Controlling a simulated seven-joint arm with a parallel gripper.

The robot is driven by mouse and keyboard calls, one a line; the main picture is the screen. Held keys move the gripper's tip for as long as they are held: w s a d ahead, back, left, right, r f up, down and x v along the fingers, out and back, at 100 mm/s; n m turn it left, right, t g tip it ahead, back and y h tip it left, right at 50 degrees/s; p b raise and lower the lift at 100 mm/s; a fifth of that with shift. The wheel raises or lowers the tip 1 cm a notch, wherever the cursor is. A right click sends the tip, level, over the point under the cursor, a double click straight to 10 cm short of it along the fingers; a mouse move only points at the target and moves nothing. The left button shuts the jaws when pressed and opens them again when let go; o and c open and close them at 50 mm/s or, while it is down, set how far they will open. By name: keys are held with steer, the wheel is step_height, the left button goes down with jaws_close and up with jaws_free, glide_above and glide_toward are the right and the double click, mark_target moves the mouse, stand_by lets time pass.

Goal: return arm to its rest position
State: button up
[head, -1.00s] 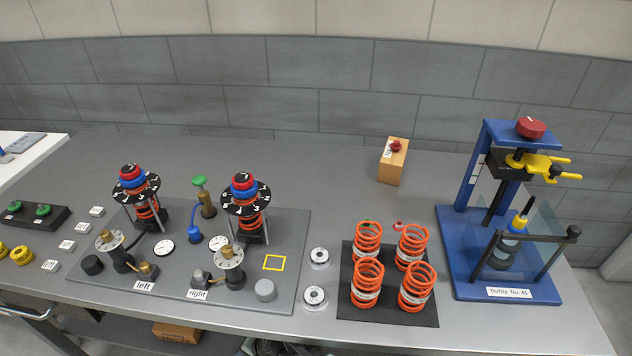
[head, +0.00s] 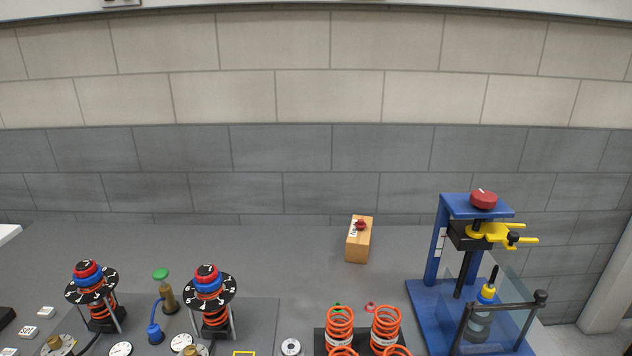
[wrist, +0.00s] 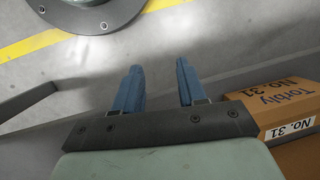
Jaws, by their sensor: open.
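My gripper (wrist: 158,88) shows in the wrist view with its two blue fingers apart and nothing between them. It hangs over a grey floor, away from the bench top. My arm and gripper do not show in the head view.
The head view shows the grey bench with two spring assemblies, left (head: 97,300) and right (head: 209,300), orange springs (head: 341,325), a blue press (head: 440,300) and a wooden box with a red button (head: 359,243). A cardboard box (wrist: 275,105) lies close right of my gripper in the wrist view.

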steer(key=s+d+r+g+h, duration=0.1)
steer(key=s+d+g, duration=0.2)
steer(key=s+d, duration=0.6)
steer(key=d, duration=0.3)
steer(key=shift+d+n+h, duration=0.3)
steer(key=shift+d, duration=0.05)
steer(key=shift+r, duration=0.1)
